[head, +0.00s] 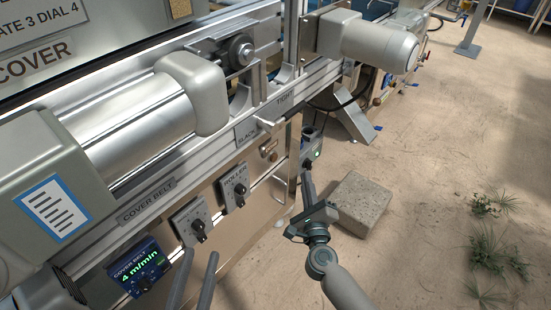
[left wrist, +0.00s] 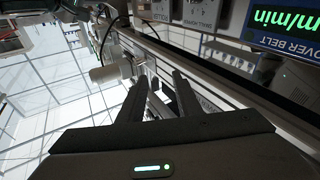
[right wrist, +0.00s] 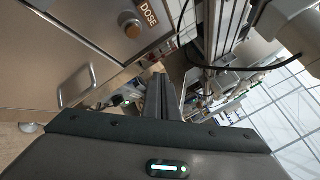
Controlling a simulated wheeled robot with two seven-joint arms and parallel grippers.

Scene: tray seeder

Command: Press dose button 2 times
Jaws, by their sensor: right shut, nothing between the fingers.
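In the head view the button (head: 267,148) looks small on the machine's front, left of my right gripper. My right gripper (head: 308,176) is shut and empty, its fingers pointing up the picture, apart from the button. In the right wrist view its closed fingers (right wrist: 162,78) lie below and right of the button. My left gripper (head: 201,253) is open and empty in front of the lower panel; its two spread fingers also show in the left wrist view (left wrist: 158,78).
A cover belt display (head: 139,268) reads 4 m/min, with two dial switches (head: 235,187) to its right. A stone block (head: 360,202) stands on the floor beside my right gripper. Open floor lies to the right.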

